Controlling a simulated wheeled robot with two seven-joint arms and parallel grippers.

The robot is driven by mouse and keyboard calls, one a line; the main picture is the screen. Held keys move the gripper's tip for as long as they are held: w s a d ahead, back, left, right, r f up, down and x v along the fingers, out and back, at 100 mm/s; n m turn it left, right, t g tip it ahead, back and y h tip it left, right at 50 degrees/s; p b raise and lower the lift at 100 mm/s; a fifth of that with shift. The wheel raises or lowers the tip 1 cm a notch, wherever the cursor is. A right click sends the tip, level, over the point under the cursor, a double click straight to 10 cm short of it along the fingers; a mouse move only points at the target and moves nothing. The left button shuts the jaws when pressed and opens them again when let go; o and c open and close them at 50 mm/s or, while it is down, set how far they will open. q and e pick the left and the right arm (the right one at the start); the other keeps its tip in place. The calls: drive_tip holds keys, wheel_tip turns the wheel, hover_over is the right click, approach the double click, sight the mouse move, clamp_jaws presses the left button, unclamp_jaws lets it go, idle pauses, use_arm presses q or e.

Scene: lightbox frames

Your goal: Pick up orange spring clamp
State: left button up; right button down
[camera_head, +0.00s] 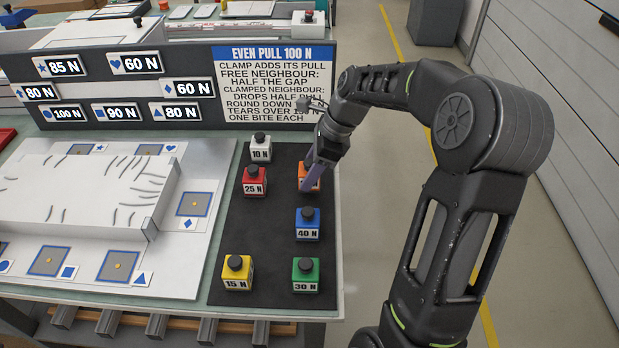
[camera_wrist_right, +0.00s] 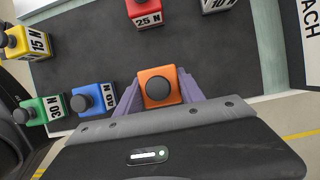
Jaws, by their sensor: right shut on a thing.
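The orange spring clamp (camera_head: 303,182) is a small orange block with a round black knob on top. In the head view it stands at the right edge of the black mat (camera_head: 270,231), mostly hidden behind my right gripper (camera_head: 317,166). In the right wrist view the orange clamp (camera_wrist_right: 160,86) sits between the two purple fingers of my right gripper (camera_wrist_right: 158,90), which are shut on it. Whether it touches the mat cannot be told. My left gripper is in neither view.
On the mat stand the white (camera_head: 260,152), red (camera_head: 254,185), blue (camera_head: 307,227), yellow (camera_head: 238,276) and green (camera_head: 306,278) clamps. A white panel (camera_head: 80,190) with blue-framed pads lies left. A sign board (camera_head: 180,85) stands behind.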

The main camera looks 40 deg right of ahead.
wheel_tip(320, 180, up, 8)
drive_tip(key=shift+f, duration=0.15)
idle(0.6)
